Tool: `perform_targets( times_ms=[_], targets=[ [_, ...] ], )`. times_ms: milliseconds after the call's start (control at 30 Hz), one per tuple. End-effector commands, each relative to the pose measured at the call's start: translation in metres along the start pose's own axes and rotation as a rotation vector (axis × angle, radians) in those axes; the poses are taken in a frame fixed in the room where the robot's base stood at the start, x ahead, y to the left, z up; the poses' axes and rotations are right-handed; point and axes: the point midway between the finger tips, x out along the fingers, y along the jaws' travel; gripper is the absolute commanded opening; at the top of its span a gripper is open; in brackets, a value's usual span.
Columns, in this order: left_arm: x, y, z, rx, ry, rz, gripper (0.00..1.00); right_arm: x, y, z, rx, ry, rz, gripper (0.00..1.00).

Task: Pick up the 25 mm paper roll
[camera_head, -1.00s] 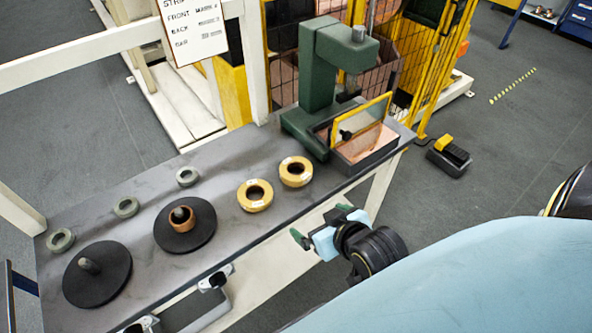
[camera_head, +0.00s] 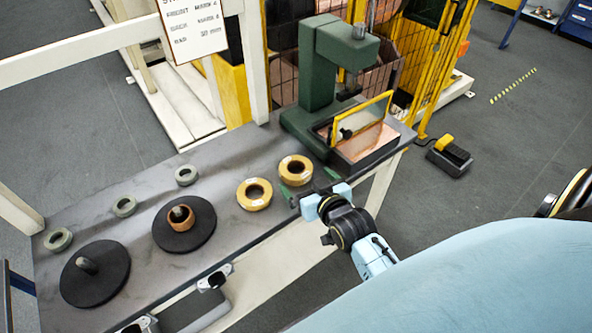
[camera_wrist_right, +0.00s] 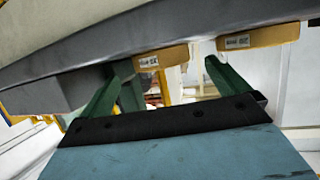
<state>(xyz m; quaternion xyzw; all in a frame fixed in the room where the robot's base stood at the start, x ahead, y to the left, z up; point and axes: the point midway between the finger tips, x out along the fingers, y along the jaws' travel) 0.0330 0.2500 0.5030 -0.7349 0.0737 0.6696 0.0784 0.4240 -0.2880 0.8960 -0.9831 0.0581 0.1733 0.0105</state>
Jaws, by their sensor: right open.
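Two tan paper rolls lie flat side by side on the grey bench: a nearer one (camera_head: 254,205) and a farther one (camera_head: 295,181) closer to the green press. I cannot read which is the 25 mm roll. My right gripper (camera_head: 309,184) is open and empty, just in front of the farther roll at the bench's front edge. In the right wrist view, the open right gripper (camera_wrist_right: 167,66) has one labelled roll (camera_wrist_right: 160,59) ahead between its green fingers. The other labelled roll (camera_wrist_right: 258,38) is off to the right. The label writing is too small to read. My left gripper is out of view.
A green press (camera_head: 317,75) and a copper-filled tray with a yellow-framed guard (camera_head: 362,115) stand right of the rolls. Two black disc stands (camera_head: 96,290) and several small grey-green rings (camera_head: 187,175) occupy the left. Bare bench (camera_head: 232,160) lies behind the rolls.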

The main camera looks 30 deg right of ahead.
Motion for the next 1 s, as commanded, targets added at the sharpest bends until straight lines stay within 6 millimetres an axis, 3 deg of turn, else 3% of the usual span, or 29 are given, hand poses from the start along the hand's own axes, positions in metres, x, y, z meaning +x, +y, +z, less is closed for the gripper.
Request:
perform_targets(
  times_ms=[400, 667, 1000],
  targets=[
    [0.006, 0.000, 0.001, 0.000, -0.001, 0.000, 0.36, 0.049, -0.001, -0.003, -0.001, -0.001, 0.000, 1.00],
    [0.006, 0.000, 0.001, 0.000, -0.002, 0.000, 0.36, 0.052, -0.001, -0.004, -0.001, -0.001, 0.000, 1.00],
    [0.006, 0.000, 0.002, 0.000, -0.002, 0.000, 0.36, 0.052, -0.001, -0.004, -0.001, -0.001, -0.001, 0.58]
  ],
)
